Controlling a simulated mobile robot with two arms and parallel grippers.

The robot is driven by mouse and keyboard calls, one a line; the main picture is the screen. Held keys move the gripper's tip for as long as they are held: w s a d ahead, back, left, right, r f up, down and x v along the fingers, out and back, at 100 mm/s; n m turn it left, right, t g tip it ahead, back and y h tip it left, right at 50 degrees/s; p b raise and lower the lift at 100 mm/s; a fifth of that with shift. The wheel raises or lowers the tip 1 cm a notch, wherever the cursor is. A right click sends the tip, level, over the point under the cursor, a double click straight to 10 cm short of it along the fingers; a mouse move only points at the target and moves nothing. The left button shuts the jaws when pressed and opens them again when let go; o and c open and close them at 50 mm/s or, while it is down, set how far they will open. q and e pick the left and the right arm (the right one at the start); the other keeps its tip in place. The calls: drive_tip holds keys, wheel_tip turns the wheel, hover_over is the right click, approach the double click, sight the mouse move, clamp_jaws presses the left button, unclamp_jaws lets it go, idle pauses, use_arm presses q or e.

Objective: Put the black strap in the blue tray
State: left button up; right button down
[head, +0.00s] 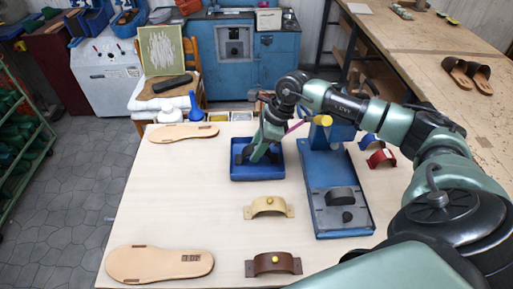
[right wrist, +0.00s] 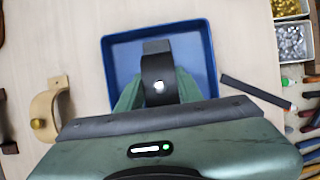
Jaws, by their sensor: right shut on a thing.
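The blue tray (head: 257,174) stands on the pale table, left of the blue press. It also shows in the right wrist view (right wrist: 122,62). My right gripper (head: 262,155) reaches down over the tray. In the right wrist view the black strap (right wrist: 157,66), a curved band with a pale round stud, stands between the green fingers of my right gripper (right wrist: 158,92), which are shut on it. The strap is within the tray's outline. I cannot tell whether it touches the tray floor. In the head view the gripper mostly hides the strap. My left gripper is not in view.
The blue press (head: 336,222) stands close right of the tray. A tan strap (head: 268,207) and a brown strap (head: 273,264) lie nearer me. A red strap (head: 381,157) lies beyond the press. Sandal soles (head: 160,264) lie at left. The table's middle left is clear.

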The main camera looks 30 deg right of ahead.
drive_tip(key=shift+f, duration=0.2)
drive_tip(key=c, duration=0.9)
unclamp_jaws()
drive_tip(key=shift+o, duration=0.2)
drive_tip(key=o, duration=0.4)
drive_tip(key=shift+r+p, duration=1.5)
drive_tip(key=shift+r, duration=2)
